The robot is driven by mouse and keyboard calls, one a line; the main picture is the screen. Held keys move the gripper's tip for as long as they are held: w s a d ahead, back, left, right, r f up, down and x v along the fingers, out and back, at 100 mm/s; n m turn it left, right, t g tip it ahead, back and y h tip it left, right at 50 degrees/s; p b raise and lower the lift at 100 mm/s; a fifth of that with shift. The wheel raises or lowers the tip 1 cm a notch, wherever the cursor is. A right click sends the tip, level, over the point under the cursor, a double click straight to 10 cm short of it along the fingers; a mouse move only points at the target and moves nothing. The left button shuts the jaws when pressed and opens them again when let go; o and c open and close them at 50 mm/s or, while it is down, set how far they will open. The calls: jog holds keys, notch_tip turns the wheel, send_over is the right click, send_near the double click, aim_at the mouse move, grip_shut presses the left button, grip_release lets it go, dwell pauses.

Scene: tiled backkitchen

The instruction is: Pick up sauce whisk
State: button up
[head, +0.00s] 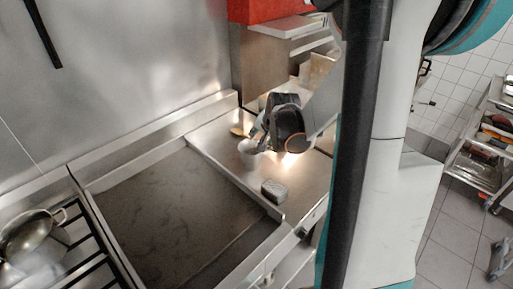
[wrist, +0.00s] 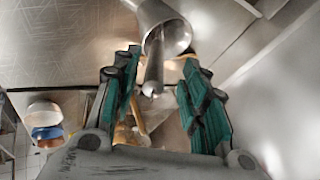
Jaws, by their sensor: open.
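In the wrist view a grey metal rod (wrist: 153,68), which looks like the sauce whisk's handle, sticks out of a metal cup (wrist: 176,36) towards the camera. Any whisk wires are hidden inside the cup. My gripper (wrist: 160,60) is open, with one teal-padded finger on each side of the rod's end; I cannot tell whether either touches it. In the head view my gripper (head: 262,143) is just above the light cup (head: 249,157) on the steel counter; the whisk cannot be made out there.
A dark grey block (head: 274,190) lies on the counter in front of the cup. A wooden-looking utensil (head: 238,131) is behind it. A wide griddle (head: 175,215) with raised edges is to the left, and a pan (head: 30,233) is at far left.

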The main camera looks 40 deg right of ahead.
jog(key=shift+s+b+x, duration=0.15)
jog(key=shift+b+x, duration=0.15)
jog(key=shift+x, duration=1)
jog(key=shift+s+b+x, duration=0.1)
jog(key=shift+b+x, duration=0.15)
jog(key=shift+x, duration=1.05)
jog(key=shift+f, duration=0.2)
grip_shut()
